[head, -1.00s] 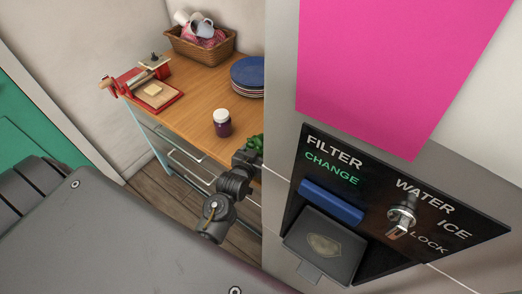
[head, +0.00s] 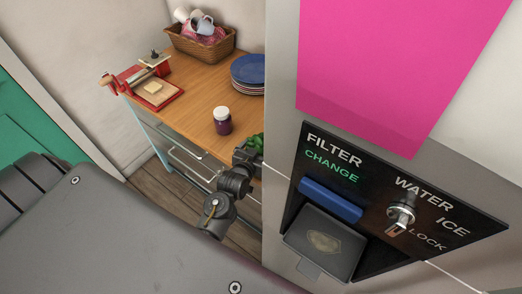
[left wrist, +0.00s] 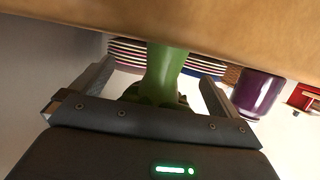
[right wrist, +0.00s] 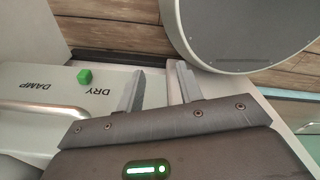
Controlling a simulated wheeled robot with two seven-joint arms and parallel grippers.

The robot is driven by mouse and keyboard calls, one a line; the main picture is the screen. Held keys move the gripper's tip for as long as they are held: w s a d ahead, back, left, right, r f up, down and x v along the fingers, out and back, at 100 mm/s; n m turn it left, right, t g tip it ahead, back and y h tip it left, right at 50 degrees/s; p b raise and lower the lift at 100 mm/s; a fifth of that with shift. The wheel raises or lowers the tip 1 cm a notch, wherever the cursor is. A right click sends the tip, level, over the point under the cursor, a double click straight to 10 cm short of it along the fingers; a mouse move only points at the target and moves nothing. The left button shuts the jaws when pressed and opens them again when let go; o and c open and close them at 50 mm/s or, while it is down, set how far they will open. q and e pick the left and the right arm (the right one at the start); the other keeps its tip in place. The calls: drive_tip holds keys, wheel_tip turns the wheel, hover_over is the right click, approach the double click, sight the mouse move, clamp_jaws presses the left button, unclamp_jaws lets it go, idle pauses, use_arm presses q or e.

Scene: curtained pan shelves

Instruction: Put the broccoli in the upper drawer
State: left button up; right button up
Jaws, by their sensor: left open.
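The green broccoli (head: 256,141) stands at the right edge of the wooden counter (head: 195,90), partly hidden by the fridge side and my left arm. My left gripper (head: 251,155) is beside it. In the left wrist view the broccoli's pale green stem (left wrist: 165,75) is between the open fingers of my left gripper (left wrist: 155,85), with clear gaps to both. The upper drawer (head: 158,128) is in the cabinet under the counter and looks shut. My right gripper (right wrist: 160,88) shows only in the right wrist view, with its fingers apart and nothing between them.
A dark purple jar (head: 222,122), stacked plates (head: 248,72), a wicker basket (head: 200,45) and a red board (head: 153,93) stand on the counter. The fridge (head: 282,150) blocks the right side.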

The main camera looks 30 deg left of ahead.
use_arm(q)
drive_tip(key=shift+s+r, duration=0.15)
drive_tip(key=shift+s, duration=0.05)
drive_tip(key=p+v, duration=0.7)
drive_tip(key=v, duration=0.3)
drive_tip(key=shift+s+d, duration=0.15)
drive_tip(key=shift+d, duration=0.1)
